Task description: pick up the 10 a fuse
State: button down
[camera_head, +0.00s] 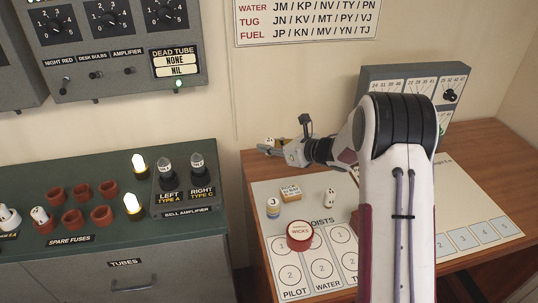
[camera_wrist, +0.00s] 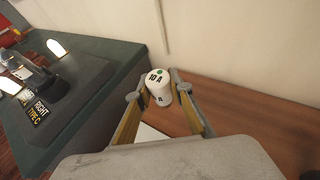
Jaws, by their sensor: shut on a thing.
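The 10 A fuse (camera_wrist: 158,88) is a white cylinder marked "10 A" with a green dot, seen in the wrist view. My gripper (camera_wrist: 160,93) is shut on it, with one finger on each side. In the head view my gripper (camera_head: 267,149) is at the back left of the wooden desk, near the wall. The fuse (camera_head: 270,141) shows there as a small white shape at the fingertips. I cannot tell whether it touches the desk.
On the desk's white sheet (camera_head: 268,231) stand a red round tin (camera_head: 300,236), a yellowish block (camera_head: 291,194), a small white cylinder (camera_head: 273,207) and another white piece (camera_head: 330,197). A green cabinet (camera_head: 120,238) with red spare-fuse cups and lit tubes stands left, beyond a gap.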

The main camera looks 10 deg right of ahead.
jog(key=shift+r, duration=1.15)
